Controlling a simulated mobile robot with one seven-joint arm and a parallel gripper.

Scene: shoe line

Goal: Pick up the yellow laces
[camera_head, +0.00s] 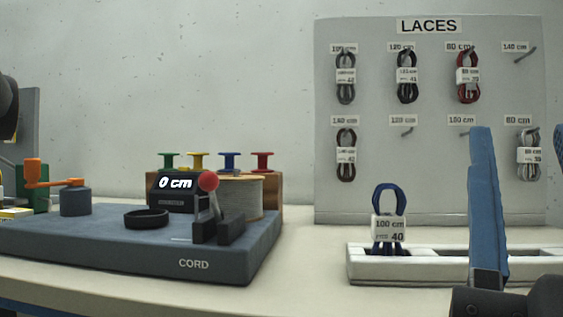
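I see no yellow laces in the head view. Dark laces (345,88), more dark laces (407,88), red laces (467,90), and grey laces (529,170) hang on the board, among others. A blue lace bundle (388,201) with a 100 cm label stands upright in the white rack (365,273). My gripper (521,135) is at the right edge, its blue fingers apart and the right one mostly cut off. It looks open and empty, in front of the rack and board.
The LACES board (380,205) has some bare hooks. At left, a grey cord machine (120,245) carries an orange crank (55,183), a red-knobbed lever (208,182), a cord spool (240,197) and a 0 cm display (176,183). Bare table (305,265) lies between machine and rack.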

